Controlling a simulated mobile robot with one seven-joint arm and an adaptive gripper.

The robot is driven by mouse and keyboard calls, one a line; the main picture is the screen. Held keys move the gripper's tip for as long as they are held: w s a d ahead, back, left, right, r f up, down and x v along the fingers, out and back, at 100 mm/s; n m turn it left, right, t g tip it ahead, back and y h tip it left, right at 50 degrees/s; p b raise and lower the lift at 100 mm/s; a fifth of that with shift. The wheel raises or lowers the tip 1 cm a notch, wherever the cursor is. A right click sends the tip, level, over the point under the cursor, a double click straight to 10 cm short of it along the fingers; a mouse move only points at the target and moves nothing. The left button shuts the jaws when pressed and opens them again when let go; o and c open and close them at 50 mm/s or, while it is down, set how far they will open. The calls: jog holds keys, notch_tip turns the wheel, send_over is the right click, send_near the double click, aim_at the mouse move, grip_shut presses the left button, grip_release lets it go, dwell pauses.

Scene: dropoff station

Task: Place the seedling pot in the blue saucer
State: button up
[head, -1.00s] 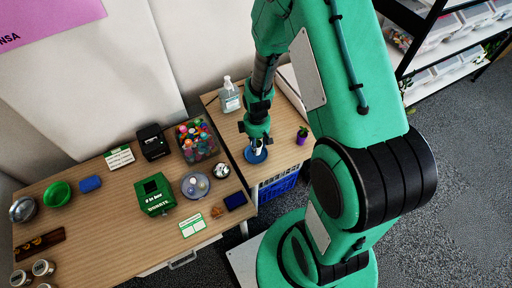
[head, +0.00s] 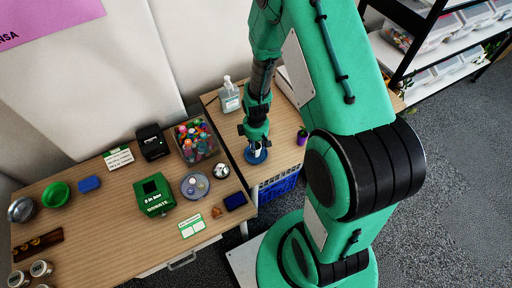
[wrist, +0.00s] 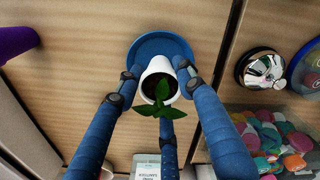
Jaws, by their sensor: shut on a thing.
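The seedling pot (wrist: 157,86) is white with dark soil and a green seedling. My gripper (wrist: 160,84) has its fingers closed around this pot in the wrist view. The blue saucer (wrist: 160,42) shows behind the pot, which overlaps its lower part in that view. In the head view the saucer (head: 256,157) lies on the small wooden table, directly under my gripper (head: 256,143). The pot is mostly hidden by the fingers there. I cannot tell whether its base touches the saucer.
A sanitizer bottle (head: 230,96) stands behind.

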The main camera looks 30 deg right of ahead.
aim_at(256, 146)
jog(key=shift+f, duration=0.1)
jog(key=o, duration=1.2)
notch_tip(256, 146, up, 12)
jog(key=shift+r+p, duration=0.15)
jog(key=shift+p, duration=0.85)
